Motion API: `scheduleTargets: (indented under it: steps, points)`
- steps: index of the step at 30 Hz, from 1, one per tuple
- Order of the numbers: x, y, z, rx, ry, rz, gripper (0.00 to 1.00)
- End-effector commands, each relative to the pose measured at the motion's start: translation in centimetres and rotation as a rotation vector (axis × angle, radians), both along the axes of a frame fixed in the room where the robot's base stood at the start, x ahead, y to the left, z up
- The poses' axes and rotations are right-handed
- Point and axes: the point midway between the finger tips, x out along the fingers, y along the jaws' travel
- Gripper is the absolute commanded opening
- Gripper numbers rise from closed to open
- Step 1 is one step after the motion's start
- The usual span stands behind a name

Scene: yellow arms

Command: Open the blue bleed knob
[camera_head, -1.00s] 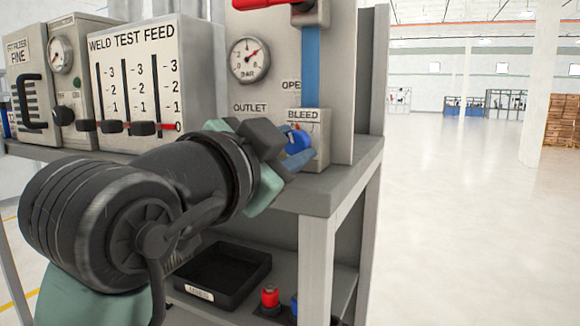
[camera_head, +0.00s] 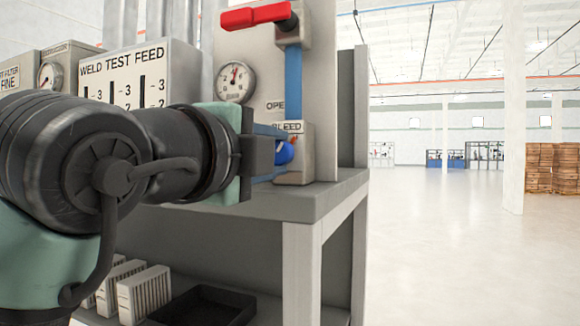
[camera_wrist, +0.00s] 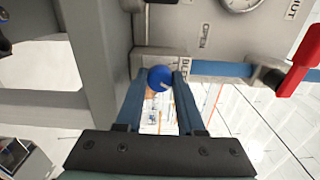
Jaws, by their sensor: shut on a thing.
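The blue bleed knob (camera_head: 285,152) sits on the front of the grey block marked BLEED (camera_head: 297,165), at the foot of a blue pipe. In the wrist view the round knob (camera_wrist: 160,78) lies between the two blue fingertips, one on each side. My gripper (camera_wrist: 161,80) is shut on it. In the head view my gripper (camera_head: 273,150) reaches the knob from the left, and its wrist and fingers hide part of the knob and block.
A red lever (camera_head: 256,16) stands above the blue pipe (camera_head: 293,85). A pressure gauge (camera_head: 236,81) and the WELD TEST FEED panel (camera_head: 125,75) are to the left. The shelf top's edge (camera_head: 300,200) runs just below. Open floor (camera_head: 450,240) lies to the right.

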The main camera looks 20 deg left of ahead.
Motion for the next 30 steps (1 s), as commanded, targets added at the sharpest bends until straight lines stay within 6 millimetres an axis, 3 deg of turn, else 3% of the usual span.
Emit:
scheduleTargets:
  steps: [12,30]
  points:
    - [0.00,-0.04,-0.02,0.205,-0.007,-0.001,0.00]
    - [0.01,-0.04,0.00,0.240,-0.007,-0.001,0.00]
